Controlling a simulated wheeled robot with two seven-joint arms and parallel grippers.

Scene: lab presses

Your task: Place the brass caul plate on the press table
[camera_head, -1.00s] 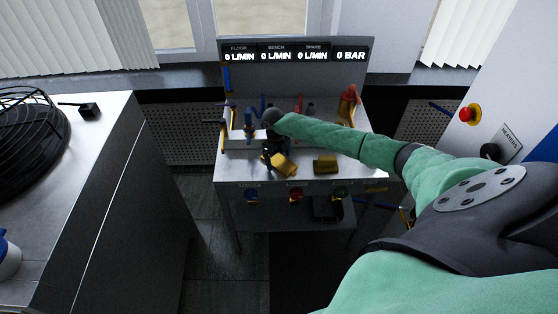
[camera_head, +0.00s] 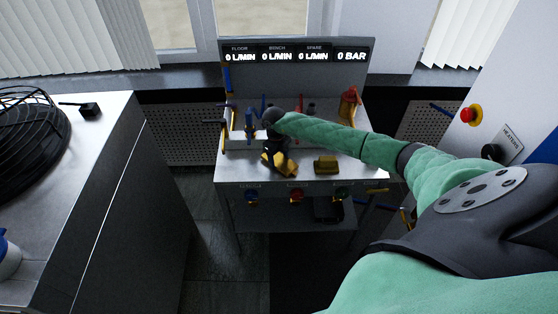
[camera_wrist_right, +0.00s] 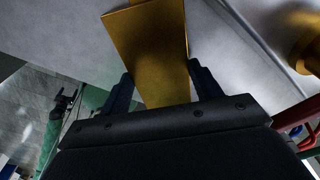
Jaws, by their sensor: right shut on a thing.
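The brass caul plate (camera_head: 291,168) is in my right gripper (camera_head: 277,157), over the front left part of the steel bench in the head view. The dark gripper covers part of the plate. In the right wrist view the plate (camera_wrist_right: 148,45) is a flat golden strip between the two dark fingers, which are shut on it. It reaches out beyond the fingertips over a pale surface. Whether it touches the bench is unclear. My left gripper is not in view. I cannot make out the press table for sure.
The steel bench (camera_head: 357,171) carries a second brass block (camera_head: 326,164), tools and a display panel (camera_head: 300,54). A grey-sided counter (camera_head: 120,195) with a black round grille (camera_head: 28,135) stands left. A cabinet with a red button (camera_head: 470,114) and a "HEATERS" label stands right.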

